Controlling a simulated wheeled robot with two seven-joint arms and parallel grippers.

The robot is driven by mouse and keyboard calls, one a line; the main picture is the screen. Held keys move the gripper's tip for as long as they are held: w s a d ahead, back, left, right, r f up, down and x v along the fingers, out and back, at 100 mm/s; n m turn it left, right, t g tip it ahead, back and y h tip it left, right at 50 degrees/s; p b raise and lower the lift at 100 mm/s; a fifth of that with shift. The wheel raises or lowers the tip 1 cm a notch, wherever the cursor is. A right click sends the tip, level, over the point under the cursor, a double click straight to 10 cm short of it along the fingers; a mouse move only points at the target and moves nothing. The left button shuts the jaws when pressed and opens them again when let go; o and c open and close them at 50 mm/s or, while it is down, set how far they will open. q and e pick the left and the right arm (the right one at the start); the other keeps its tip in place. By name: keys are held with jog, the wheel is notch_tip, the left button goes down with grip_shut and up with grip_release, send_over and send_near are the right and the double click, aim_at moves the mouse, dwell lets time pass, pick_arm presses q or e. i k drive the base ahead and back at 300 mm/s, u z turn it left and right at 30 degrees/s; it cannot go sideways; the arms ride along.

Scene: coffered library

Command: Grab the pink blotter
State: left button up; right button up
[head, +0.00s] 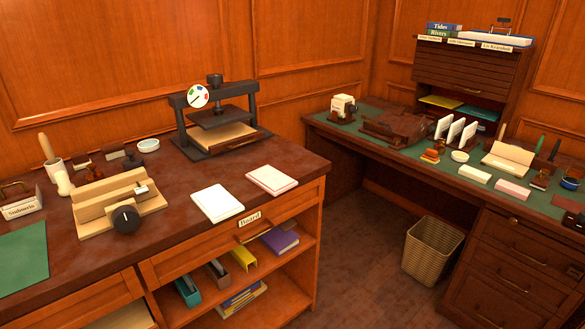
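A flat pale pink pad (271,179) lies near the right front edge of the brown left desk, right of a flat white pad (217,203). A small pale pink block (512,191) lies on the green top of the right desk, near its front edge, beside a whitish block (475,173). I cannot tell for sure which of the two pink things is the blotter. Neither of my grippers is in view.
A black press (215,115) with a dial stands behind the pads. A wooden clamp with a black knob (126,218) is to the left. A wicker basket (432,250) stands on the floor between the left desk (180,205) and the right desk (375,149).

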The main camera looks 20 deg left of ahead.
aim_at(275, 182)
jog(key=u, duration=0.6)
jog(key=i, duration=0.9)
jog(key=u, duration=0.9)
